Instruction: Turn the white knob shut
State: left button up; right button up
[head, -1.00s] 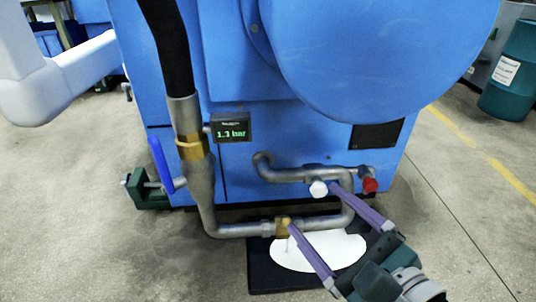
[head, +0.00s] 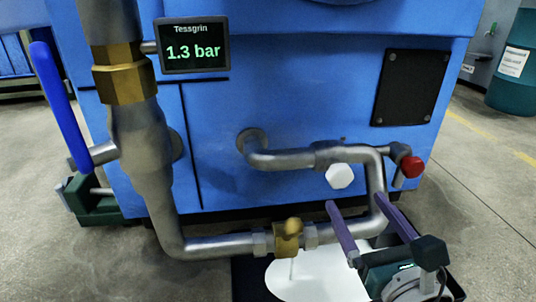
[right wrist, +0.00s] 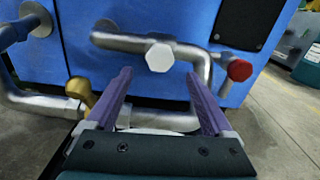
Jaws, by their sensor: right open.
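The white knob (head: 340,176) is a small faceted cap on the grey pipe at the front of the blue machine. It also shows in the right wrist view (right wrist: 159,57), beyond the fingers and between their lines. My right gripper (head: 356,202) is open, with its two purple fingers pointing up toward the pipe. Its fingertips are just below and to the right of the knob in the head view, and the gripper is empty. In the right wrist view the gap between the fingertips (right wrist: 158,72) is clear. My left gripper is not in view.
A red knob (head: 411,166) sits right of the white one. A brass valve (head: 288,238) on the lower pipe drips above a white puddle (head: 315,275) in a black tray (head: 247,290). A blue lever (head: 60,105) stands at left. The display (head: 193,46) reads 1.3 bar.

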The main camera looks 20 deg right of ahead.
aim_at(342, 180)
jog(key=b+x, duration=0.2)
jog(key=x, duration=0.5)
jog(key=shift+r, duration=0.1)
jog(key=shift+s, duration=0.2)
jog(key=shift+w, duration=0.2)
jog(key=c, duration=1.4)
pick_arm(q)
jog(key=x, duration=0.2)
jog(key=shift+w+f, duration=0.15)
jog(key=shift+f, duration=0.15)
pick_arm(e)
jog(key=shift+o, duration=0.2)
